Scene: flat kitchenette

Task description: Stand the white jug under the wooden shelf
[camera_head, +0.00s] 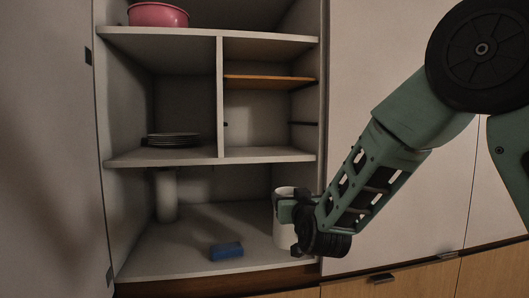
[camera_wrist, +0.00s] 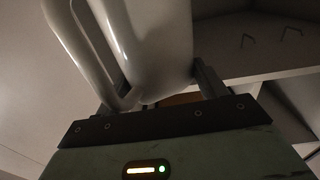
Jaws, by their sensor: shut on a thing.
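The white jug (camera_head: 285,236) is upright at the right front of the cabinet's bottom compartment. My gripper (camera_head: 290,210) is shut on it, coming from the right. I cannot tell whether the jug's base touches the compartment floor. In the wrist view the jug (camera_wrist: 150,45) fills the space between the fingers of my gripper (camera_wrist: 160,95), with its handle on the left. The wooden shelf (camera_head: 268,82) is a thin board in the upper right compartment, above and slightly left of the jug. The space below this board looks empty.
A white cylindrical thing (camera_head: 166,195) stands at the bottom left. A blue block (camera_head: 227,251) lies near the front edge. Stacked plates (camera_head: 173,139) sit in the middle left compartment, and a pink bowl (camera_head: 158,15) on top. A vertical divider (camera_head: 220,100) bounds the wooden shelf's compartment.

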